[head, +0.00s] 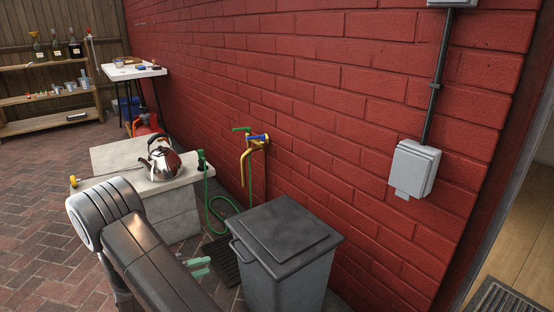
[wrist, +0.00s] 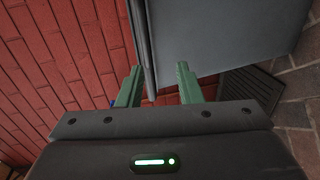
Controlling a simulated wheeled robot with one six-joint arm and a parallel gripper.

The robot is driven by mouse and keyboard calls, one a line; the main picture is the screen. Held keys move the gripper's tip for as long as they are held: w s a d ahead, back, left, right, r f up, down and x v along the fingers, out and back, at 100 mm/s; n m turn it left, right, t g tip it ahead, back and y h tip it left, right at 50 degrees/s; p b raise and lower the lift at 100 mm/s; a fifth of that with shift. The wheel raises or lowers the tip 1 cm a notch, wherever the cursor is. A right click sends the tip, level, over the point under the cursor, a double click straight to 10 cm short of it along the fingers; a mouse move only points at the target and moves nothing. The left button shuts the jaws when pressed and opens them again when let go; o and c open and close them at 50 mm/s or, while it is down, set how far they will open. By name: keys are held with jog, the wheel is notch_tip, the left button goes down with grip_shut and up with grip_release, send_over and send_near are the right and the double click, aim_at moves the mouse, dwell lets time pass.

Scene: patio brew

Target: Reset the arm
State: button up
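My gripper (head: 199,266) has green fingers and is low beside the left side of the grey bin (head: 284,240) in the head view. My arm hides part of the ground around it. In the wrist view, the two fingers of my gripper (wrist: 161,86) stand apart, and I see nothing held between them. The grey bin (wrist: 222,35) fills the upper middle and right beyond the fingertips. I cannot tell whether a finger touches it.
A steel kettle (head: 160,160) stands on a pale block counter (head: 120,155). A green hose (head: 211,213) hangs near a brass tap (head: 254,146) on the red brick wall (head: 330,110). A dark drain grate (head: 222,258) lies beside the bin. Open brick paving (head: 40,225) lies left.

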jog(key=b+x, duration=0.2)
jog(key=x, duration=0.6)
jog(key=shift+w+d, duration=0.2)
jog(key=shift+w, duration=0.05)
jog(key=shift+f, duration=0.1)
